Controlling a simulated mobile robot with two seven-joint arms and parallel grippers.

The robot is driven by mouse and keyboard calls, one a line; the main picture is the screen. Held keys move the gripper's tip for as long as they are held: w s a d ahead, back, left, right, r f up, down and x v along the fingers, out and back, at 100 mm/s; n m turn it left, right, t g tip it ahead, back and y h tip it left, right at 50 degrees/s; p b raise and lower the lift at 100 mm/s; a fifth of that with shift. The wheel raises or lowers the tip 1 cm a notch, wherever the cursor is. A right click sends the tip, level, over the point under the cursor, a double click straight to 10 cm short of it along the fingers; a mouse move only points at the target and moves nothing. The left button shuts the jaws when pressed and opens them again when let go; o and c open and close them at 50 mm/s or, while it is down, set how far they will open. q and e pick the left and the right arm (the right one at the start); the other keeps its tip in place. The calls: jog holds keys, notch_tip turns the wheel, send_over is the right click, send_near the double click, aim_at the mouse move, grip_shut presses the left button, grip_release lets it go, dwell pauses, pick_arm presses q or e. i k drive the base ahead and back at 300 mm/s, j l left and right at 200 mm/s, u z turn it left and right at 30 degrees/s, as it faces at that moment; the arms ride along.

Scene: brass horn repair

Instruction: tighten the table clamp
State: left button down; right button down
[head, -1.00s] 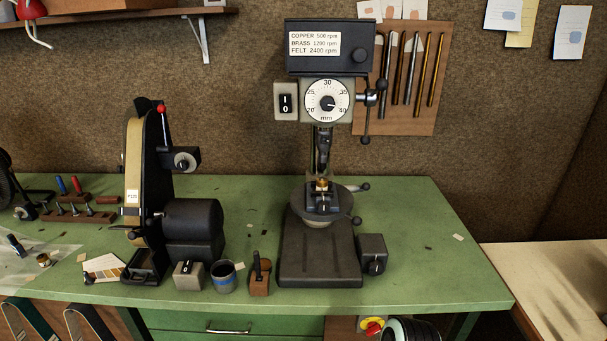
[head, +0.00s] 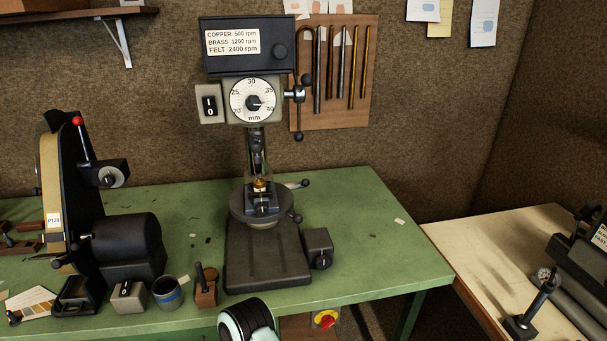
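The drill press stands on the green bench, with its round table (head: 244,214) on the column above a dark base (head: 262,262). Two small levers with dark ball knobs stick out at the table's right: an upper lever (head: 297,185) behind it and a lower knob (head: 296,217) near its edge. I cannot tell which is the table clamp or how tight it is. A small vise (head: 263,203) sits on the table with a brass piece (head: 260,185) at its top. Neither gripper is in view. Part of my arm shows at the bottom, in front of the bench.
The green bench's right end is mostly clear.

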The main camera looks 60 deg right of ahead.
aim_at(305, 183)
jog(key=k+l, duration=0.25)
jog(key=k, duration=0.25)
jog(key=k+l, duration=0.25)
jog(key=k, duration=0.25)
